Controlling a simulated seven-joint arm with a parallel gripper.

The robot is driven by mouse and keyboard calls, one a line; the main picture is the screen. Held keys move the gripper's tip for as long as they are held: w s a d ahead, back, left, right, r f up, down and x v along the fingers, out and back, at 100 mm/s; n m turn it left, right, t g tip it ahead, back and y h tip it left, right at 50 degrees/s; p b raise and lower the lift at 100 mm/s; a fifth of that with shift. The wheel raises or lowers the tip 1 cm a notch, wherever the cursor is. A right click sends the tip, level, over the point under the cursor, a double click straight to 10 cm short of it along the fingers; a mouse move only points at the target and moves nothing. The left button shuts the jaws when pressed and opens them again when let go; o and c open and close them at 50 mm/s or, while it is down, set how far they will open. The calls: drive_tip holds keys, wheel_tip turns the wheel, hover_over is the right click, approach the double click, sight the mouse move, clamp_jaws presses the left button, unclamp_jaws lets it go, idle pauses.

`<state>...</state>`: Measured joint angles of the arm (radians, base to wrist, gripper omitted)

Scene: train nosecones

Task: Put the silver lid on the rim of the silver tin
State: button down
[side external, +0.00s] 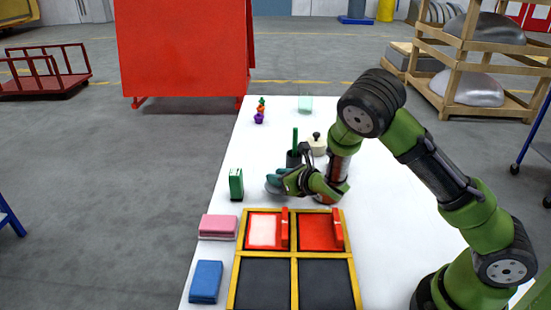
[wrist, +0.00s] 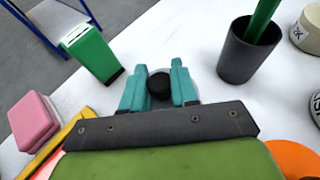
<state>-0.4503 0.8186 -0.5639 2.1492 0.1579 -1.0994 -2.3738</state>
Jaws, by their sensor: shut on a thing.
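My gripper (wrist: 158,88) has teal fingers. They are shut on the black knob (wrist: 160,86) of the silver lid, with one finger on either side. Only a small pale grey part of the lid (wrist: 178,64) shows behind the knob; the fingers hide the rest. In the side view my gripper (side external: 276,185) is low over the white table, between the green box and the dark cup. I cannot make out the silver tin apart from the lid, nor tell whether the lid touches anything below.
A dark cup (wrist: 245,58) holding a green stick stands right of my gripper. A green box (wrist: 92,52) stands left. A pink block (wrist: 34,122) and a yellow-framed tray (side external: 295,256) lie nearer. A cream pot (side external: 318,146) stands behind. The far table is mostly clear.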

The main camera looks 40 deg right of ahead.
wheel_tip(320, 180, up, 20)
drive_tip(key=s+d, duration=0.2)
drive_tip(key=d, duration=0.9)
drive_tip(key=s+d, duration=0.2)
drive_tip(key=d, duration=0.8)
drive_tip(key=f, duration=1.4)
drive_tip(key=shift+s+d+f, duration=0.3)
drive_tip(key=shift+s+f, duration=0.05)
drive_tip(key=shift+s, duration=0.05)
drive_tip(key=shift+f, duration=2.15)
drive_tip(key=shift+f, duration=0.15)
drive_tip(key=c, duration=0.9)
unclamp_jaws()
drive_tip(key=shift+o, duration=0.2)
